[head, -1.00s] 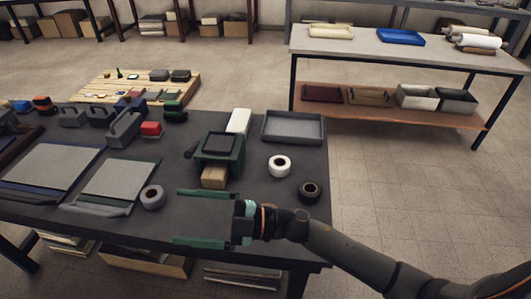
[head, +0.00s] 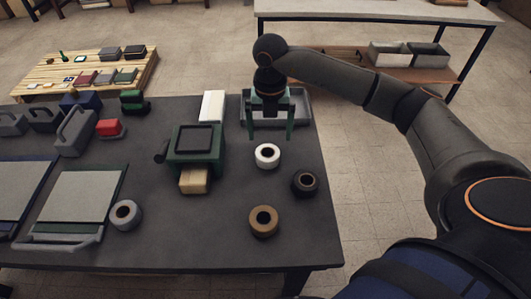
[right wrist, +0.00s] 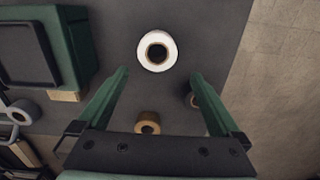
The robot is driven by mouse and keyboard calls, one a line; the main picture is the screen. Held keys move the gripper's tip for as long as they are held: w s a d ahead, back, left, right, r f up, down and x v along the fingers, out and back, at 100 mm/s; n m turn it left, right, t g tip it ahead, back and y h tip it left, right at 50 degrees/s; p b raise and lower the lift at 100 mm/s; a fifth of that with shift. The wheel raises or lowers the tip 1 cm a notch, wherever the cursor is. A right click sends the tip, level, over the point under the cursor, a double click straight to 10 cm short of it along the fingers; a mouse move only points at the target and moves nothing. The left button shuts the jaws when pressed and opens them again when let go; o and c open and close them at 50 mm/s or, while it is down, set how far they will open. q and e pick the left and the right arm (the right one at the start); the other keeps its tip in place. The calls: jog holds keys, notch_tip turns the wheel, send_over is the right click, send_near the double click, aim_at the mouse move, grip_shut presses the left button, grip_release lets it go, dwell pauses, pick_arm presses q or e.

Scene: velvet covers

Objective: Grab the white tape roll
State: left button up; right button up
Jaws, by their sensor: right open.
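The white tape roll (head: 267,156) lies flat on the dark table, its hole facing up. In the right wrist view the white tape roll (right wrist: 157,50) shows ahead of the fingertips, between their lines. My right gripper (head: 270,138) points down above the table, close to the roll, with its green fingers apart and nothing between them. In the right wrist view the open right gripper (right wrist: 160,75) shows both fingers, with the roll a little beyond the tips. My left gripper is not in view.
A dark roll (head: 305,182) and a brown roll (head: 263,221) lie near the white one; a grey roll (head: 125,215) lies further left. A green device (head: 195,149) stands to the left. A grey tray (head: 301,103) is behind the gripper. The table's right edge is close.

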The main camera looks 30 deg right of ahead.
aim_at(268, 152)
notch_tip(268, 152, down, 4)
jog(key=shift+r, duration=0.1)
jog(key=shift+w+f+p, duration=0.15)
jog(key=shift+w+f, duration=0.1)
jog(key=shift+f, duration=1.15)
jog(key=shift+w+f+p, duration=0.15)
jog(key=shift+w+f, duration=0.05)
jog(key=shift+f, duration=1.15)
jog(key=shift+c, duration=0.2)
jog(key=c, duration=1.1)
jog(key=shift+r, duration=0.15)
